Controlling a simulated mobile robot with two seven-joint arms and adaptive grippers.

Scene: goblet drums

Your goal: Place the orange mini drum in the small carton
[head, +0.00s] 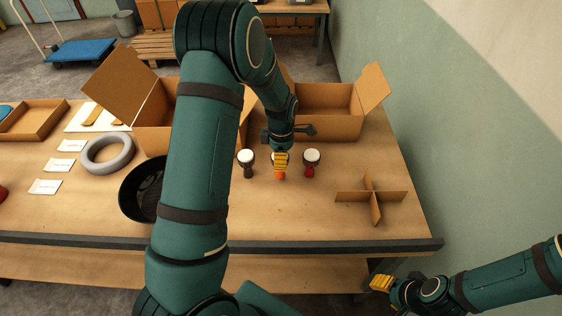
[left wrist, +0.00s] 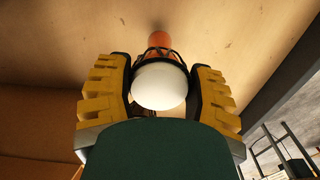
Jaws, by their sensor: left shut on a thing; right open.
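The orange mini drum (head: 281,176) stands on the table between two other small drums, its white head (left wrist: 158,87) up. My left gripper (head: 281,160) comes down over it from above and is shut on it. In the left wrist view the yellow fingers (left wrist: 158,95) flank the drum, whose orange foot (left wrist: 158,43) appears to rest on the wood. Two open cartons stand behind: one at the right (head: 335,125) and one at the left (head: 152,140), partly hidden by my left arm. My right gripper (head: 381,284) is open and empty, off the table's front right edge.
A dark drum (head: 247,169) and a red drum (head: 311,168) stand close on either side. A cardboard cross divider (head: 371,198) lies to the right. A grey ring (head: 108,154) and a black round container (head: 135,197) are at the left. Bare table lies in front of the drums.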

